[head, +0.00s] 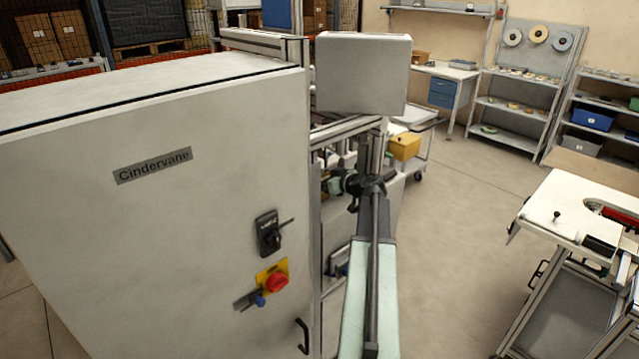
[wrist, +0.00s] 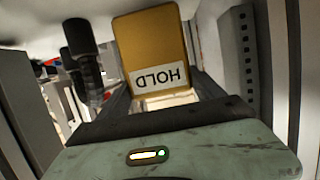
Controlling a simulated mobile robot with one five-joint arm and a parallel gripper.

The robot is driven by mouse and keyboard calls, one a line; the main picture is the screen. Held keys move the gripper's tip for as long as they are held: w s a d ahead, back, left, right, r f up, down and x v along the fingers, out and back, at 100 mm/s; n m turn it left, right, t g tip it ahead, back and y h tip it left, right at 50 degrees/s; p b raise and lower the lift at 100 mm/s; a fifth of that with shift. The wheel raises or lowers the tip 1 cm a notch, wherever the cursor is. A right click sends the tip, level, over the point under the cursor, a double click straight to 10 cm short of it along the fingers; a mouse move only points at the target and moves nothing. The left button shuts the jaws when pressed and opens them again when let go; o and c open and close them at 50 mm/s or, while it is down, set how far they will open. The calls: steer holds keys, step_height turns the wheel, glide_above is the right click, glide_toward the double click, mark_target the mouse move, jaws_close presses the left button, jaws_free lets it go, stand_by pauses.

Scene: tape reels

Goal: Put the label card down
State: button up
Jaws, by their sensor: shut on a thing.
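The label card (wrist: 152,38) is orange-yellow with a white strip reading HOLD, upside down in the wrist view. It stands out beyond my gripper (wrist: 160,92), which is shut on it between dark fingers; the exact contact is hard to see. In the head view my gripper (head: 362,186) is at the end of my pale green arm, beside the machine frame right of the large cabinet. I cannot make out the card there.
A grey Cindervane cabinet (head: 150,215) with a red knob fills the left. A grey box (head: 362,74) stands above the frame. A yellow bin (head: 404,147) is on a cart behind. A white workstation (head: 565,212) stands right; the floor between (head: 470,230) is clear.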

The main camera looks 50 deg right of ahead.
steer(key=shift+f, duration=0.15)
steer(key=o, duration=1.3)
steer(key=shift+o, duration=0.2)
steer(key=shift+s+r, duration=0.15)
steer(key=shift+r, duration=0.15)
steer(key=p+v, duration=0.3)
steer(key=v, duration=0.8)
steer(key=shift+s+p, duration=0.3)
steer(key=shift+s, duration=0.05)
